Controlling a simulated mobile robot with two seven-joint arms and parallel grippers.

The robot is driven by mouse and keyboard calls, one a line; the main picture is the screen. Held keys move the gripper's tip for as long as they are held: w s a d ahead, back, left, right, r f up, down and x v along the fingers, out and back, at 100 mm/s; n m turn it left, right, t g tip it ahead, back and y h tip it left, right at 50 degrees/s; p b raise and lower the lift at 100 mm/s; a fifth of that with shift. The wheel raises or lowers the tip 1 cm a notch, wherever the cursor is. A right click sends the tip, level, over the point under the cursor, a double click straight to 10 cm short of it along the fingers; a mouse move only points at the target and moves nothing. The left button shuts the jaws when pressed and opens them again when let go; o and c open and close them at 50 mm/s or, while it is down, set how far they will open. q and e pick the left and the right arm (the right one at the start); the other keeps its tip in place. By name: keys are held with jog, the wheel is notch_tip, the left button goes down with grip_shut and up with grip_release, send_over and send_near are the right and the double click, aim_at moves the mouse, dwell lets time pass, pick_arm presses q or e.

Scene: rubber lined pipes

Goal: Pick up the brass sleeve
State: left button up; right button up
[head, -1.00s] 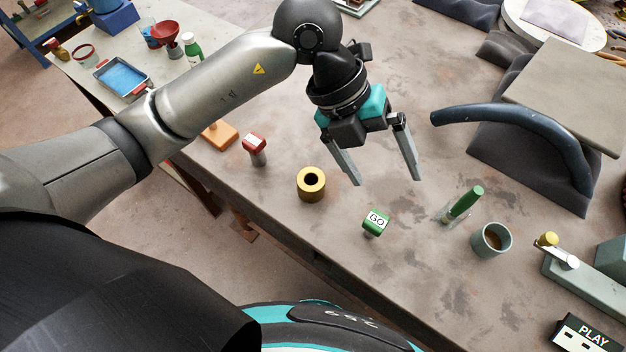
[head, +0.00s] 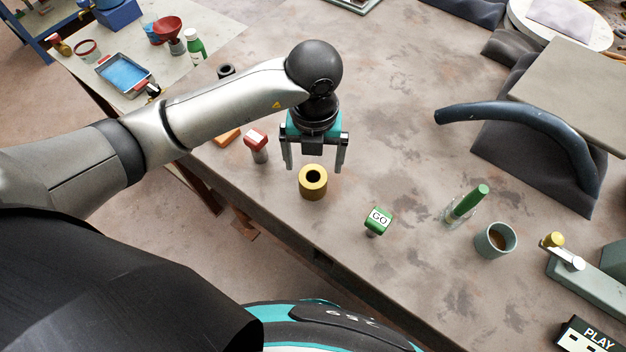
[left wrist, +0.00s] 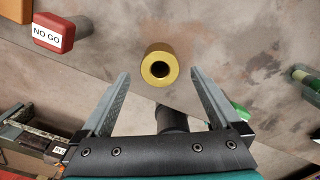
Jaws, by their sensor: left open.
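The brass sleeve (head: 313,188) is a short gold cylinder with a dark bore, standing upright on the worktable near its front edge. My left gripper (head: 314,167) is open and empty, just behind and above the sleeve in the head view, its two fingers spread. In the left wrist view the sleeve (left wrist: 160,68) shows beyond the fingertips, roughly midway between the lines of the fingers (left wrist: 158,80). The sleeve appears clear of both fingers. My right gripper is not in view.
A red-capped NO GO gauge (head: 256,142) stands left of the sleeve, and a green GO gauge (head: 378,220) stands to its right. The table (head: 400,290) has bare room in front.

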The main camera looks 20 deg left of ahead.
aim_at(314, 176)
pick_arm(q)
jog(key=shift+s+f, duration=0.15)
jog(key=shift+f, duration=1.25)
jog(key=shift+s+f, duration=0.1)
jog(key=shift+f, duration=1.25)
jog(key=shift+c, duration=0.2)
grip_shut()
jog(key=shift+w+r, duration=0.1)
